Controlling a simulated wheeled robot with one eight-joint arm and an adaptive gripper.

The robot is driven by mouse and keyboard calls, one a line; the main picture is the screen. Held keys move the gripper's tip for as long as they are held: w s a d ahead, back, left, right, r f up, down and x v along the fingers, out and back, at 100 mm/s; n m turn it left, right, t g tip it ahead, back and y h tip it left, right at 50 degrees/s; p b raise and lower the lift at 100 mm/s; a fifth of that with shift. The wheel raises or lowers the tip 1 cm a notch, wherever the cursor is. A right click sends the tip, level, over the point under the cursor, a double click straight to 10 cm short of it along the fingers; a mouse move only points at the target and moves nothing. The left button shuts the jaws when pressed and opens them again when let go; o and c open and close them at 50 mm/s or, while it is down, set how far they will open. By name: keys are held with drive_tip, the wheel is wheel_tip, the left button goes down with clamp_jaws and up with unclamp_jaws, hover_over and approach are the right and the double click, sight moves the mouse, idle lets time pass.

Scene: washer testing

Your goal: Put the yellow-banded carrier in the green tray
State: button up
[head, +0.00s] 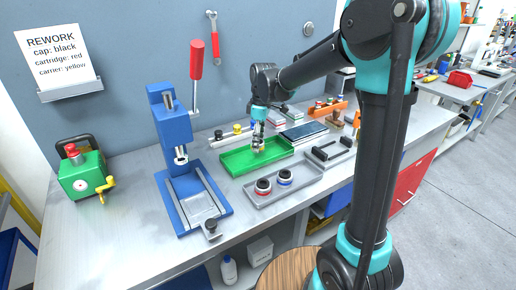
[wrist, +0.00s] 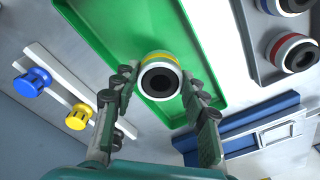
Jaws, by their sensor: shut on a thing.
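The yellow-banded carrier (wrist: 160,60) is a short white ring with a yellow band and a dark hollow centre. My gripper (wrist: 160,82) is shut on it, with one finger on each side. In the wrist view the carrier lies over the floor of the green tray (wrist: 112,25). In the head view my gripper (head: 258,146) points down inside the outline of the green tray (head: 238,164). The carrier is mostly hidden there by the fingers. I cannot tell whether it touches the tray floor.
A grey tray (head: 297,189) in front holds a red-banded carrier (head: 264,187) and a blue-banded one (head: 285,177). A blue press (head: 172,125) stands to the left. Blue (wrist: 32,82) and yellow (wrist: 78,117) caps sit on a pale rack behind. The green tray's floor is otherwise bare.

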sight(261, 141)
drive_tip(key=shift+f, duration=1.55)
drive_tip(key=shift+f, duration=0.1)
drive_tip(key=o, duration=1.4)
drive_tip(key=r, duration=0.8)
drive_tip(key=d+r, duration=0.1)
drive_tip(key=r, duration=0.3)
drive_tip(key=shift+r, duration=0.1)
